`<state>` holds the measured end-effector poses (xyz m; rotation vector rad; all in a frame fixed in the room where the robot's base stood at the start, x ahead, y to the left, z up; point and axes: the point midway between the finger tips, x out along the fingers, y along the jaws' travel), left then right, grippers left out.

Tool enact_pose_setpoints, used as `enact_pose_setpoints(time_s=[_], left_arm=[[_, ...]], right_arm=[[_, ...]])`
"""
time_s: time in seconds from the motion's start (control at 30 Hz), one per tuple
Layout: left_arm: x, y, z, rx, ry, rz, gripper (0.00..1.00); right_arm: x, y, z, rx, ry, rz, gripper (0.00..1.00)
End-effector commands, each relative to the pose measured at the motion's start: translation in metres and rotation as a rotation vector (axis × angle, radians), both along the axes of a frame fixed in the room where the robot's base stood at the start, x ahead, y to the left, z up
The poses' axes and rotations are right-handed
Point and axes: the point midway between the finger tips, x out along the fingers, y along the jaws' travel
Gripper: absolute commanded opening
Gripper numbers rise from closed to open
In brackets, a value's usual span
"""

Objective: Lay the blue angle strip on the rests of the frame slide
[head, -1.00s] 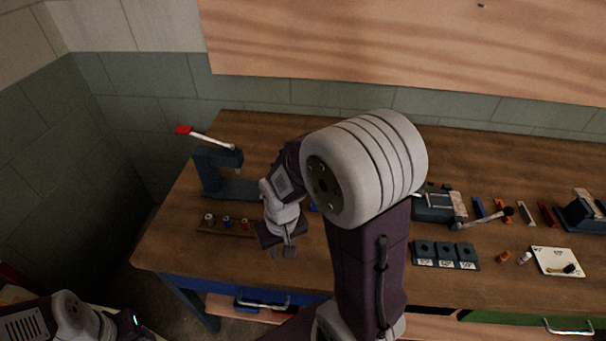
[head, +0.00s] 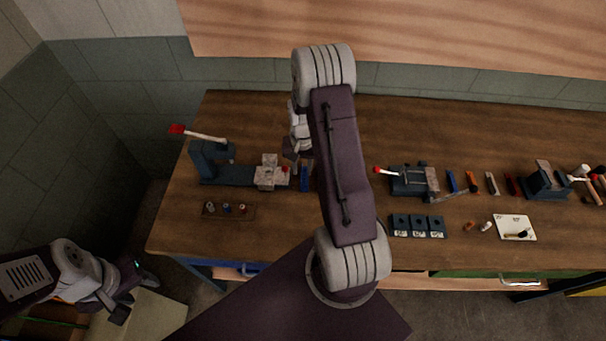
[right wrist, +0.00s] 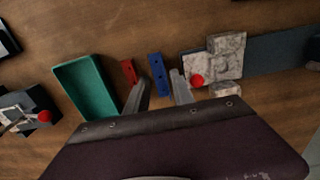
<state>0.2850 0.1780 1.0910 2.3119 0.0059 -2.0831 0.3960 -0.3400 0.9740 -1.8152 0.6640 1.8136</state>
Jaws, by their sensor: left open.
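A blue strip (head: 304,178) with holes lies on the bench just right of a pale mottled block (head: 270,173); it also shows in the right wrist view (right wrist: 158,75). The block sits at the end of a dark blue rail (head: 228,174) beneath a blue upright with a red-tipped lever. I cannot tell for sure that this is the frame slide; its rests are not clear. My right gripper (right wrist: 159,94) is open and empty, its fingers apart on either side of the near end of the blue strip in the picture. My left gripper (head: 122,303) is open, low at left, off the bench.
A red strip (right wrist: 129,72) and a green tray (right wrist: 87,88) lie beside the blue strip. A clamp fixture (head: 410,181), several coloured strips (head: 492,183), dark labelled blocks (head: 418,226) and a white card (head: 515,228) stand to the right. A small peg rack (head: 228,211) is at front left.

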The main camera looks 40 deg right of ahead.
Motion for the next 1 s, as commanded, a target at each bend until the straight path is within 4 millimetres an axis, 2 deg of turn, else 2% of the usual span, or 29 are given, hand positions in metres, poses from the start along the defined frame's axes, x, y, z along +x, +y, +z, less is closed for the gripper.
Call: enact_pose_setpoints(time_s=[0.13, 0.37, 0.5, 0.6, 0.87, 0.97, 1.0], left_arm=[[0.0, 0.0, 0.007, 0.0, 0.0, 0.0, 0.46], [0.0, 0.0, 0.013, 0.0, 0.0, 0.0, 0.46], [0.0, 0.0, 0.025, 0.0, 0.0, 0.0, 0.46], [0.0, 0.0, 0.025, 0.0, 0.0, 0.0, 0.46], [0.0, 0.0, 0.024, 0.0, 0.0, 0.0, 0.46], [0.0, 0.0, 0.024, 0.0, 0.0, 0.0, 0.46], [0.0, 0.0, 0.024, 0.0, 0.0, 0.0, 0.46]], right_arm=[[-0.001, 0.001, -0.021, 0.002, 0.004, 0.001, 0.29], [0.0, 0.003, -0.033, 0.002, 0.004, 0.002, 0.29], [0.001, 0.007, -0.057, 0.002, 0.006, 0.002, 0.29], [0.001, 0.006, -0.072, 0.001, 0.003, 0.001, 0.29], [0.002, 0.006, -0.078, -0.001, -0.001, 0.001, 0.29], [0.002, 0.006, -0.078, 0.0, 0.0, 0.002, 0.04], [0.002, 0.006, -0.078, 0.0, 0.0, 0.002, 0.0]])
